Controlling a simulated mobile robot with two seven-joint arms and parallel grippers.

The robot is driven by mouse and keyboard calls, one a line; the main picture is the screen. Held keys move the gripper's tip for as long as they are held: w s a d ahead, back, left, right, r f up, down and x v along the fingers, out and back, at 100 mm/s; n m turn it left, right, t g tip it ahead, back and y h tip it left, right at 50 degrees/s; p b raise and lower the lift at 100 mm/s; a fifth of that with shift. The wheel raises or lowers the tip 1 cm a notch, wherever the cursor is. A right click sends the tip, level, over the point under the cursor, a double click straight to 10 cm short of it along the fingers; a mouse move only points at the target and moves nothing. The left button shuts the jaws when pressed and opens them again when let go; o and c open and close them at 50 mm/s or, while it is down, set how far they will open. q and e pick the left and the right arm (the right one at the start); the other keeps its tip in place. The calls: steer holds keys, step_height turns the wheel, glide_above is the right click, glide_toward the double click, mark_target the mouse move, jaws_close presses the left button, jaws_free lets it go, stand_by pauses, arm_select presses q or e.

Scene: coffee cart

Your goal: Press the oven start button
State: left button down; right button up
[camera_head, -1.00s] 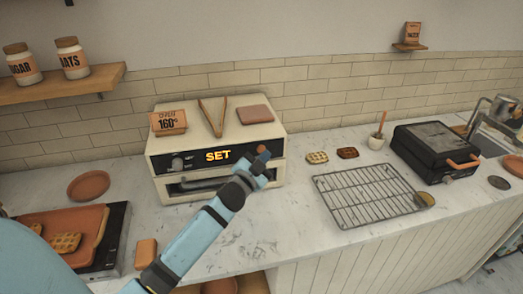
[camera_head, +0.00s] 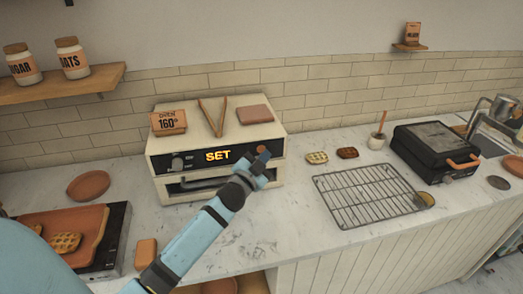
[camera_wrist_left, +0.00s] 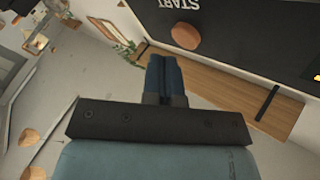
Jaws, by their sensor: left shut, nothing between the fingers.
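The oven (camera_head: 215,185) is a cream box with a black front panel on the counter, its display reading SET. The round orange-brown start button sits at the panel's right end, just by my left gripper (camera_head: 260,162). In the left wrist view the start button (camera_wrist_left: 186,36) shows on the black panel under the word START. My left gripper (camera_wrist_left: 164,75) is shut and empty, its tips a little below and left of the button in that picture; I cannot tell whether they touch it. My right gripper is not in view.
On the oven lie a 160° card (camera_head: 169,122), tongs (camera_head: 212,118) and a pinkish block (camera_head: 254,114). A wire rack (camera_head: 368,196) and a black grill (camera_head: 435,150) stand to the right. A board with a waffle (camera_head: 66,241) is at left.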

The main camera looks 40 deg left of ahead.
arm_select(q)
steer(key=shift+w+a, duration=0.1)
steer(key=shift+a, duration=0.05)
steer(key=shift+w+a, duration=0.2)
steer(key=shift+w+a, duration=0.25)
stand_by(0.7)
steer(key=shift+s+d, duration=0.1)
stand_by(0.3)
steer(key=shift+s+d+p, duration=0.35)
steer(key=shift+s+d, duration=0.1)
steer(key=shift+d, duration=0.05)
steer(key=shift+d, duration=0.1)
steer(key=shift+s+d, duration=1.6)
steer(key=shift+d, duration=0.2)
